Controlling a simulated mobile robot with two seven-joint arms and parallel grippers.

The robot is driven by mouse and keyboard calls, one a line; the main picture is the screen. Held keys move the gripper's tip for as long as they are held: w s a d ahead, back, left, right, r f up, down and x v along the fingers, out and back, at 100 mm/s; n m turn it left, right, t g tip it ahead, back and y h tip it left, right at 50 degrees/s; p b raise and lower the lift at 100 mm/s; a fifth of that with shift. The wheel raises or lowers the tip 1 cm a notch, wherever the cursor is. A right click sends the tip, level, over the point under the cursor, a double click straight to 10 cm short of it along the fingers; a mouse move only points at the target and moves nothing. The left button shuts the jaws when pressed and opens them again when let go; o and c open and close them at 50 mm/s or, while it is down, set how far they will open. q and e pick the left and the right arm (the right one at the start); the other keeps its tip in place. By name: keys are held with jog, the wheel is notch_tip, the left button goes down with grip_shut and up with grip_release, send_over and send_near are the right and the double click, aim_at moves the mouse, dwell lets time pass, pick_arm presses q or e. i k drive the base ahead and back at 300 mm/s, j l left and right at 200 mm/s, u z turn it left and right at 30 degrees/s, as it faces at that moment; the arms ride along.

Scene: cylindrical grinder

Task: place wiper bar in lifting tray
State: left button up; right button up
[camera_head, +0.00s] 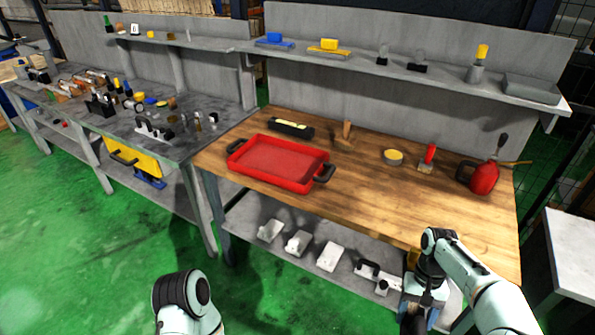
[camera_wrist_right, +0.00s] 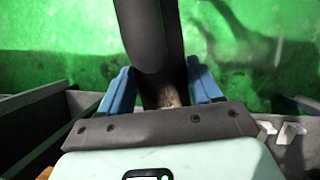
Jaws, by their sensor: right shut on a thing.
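The lifting tray, a red tray (camera_head: 278,165) with black handles, lies flat and empty on the wooden bench top. My right gripper (camera_head: 416,303) is low at the bench's front edge, to the right of the tray and apart from it. In the right wrist view the blue fingers (camera_wrist_right: 160,92) are shut on a long dark bar (camera_wrist_right: 147,38), which seems to be the wiper bar. Its far end is cut off by the picture's edge. My left gripper is out of view.
A black holder (camera_head: 291,128), a wooden-handled tool (camera_head: 346,131), a round tin (camera_head: 393,157), a brush (camera_head: 428,158) and a red oil can (camera_head: 484,178) stand along the bench's back. White parts (camera_head: 298,242) lie on the lower shelf. The bench's front middle is clear.

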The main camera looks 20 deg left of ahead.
aim_at(285, 158)
jog(key=i+j, duration=0.1)
jog(key=j, duration=1.45)
jog(key=i+j, duration=0.15)
jog(key=j, duration=0.65)
jog(key=i+j, duration=0.1)
jog(key=j, duration=0.65)
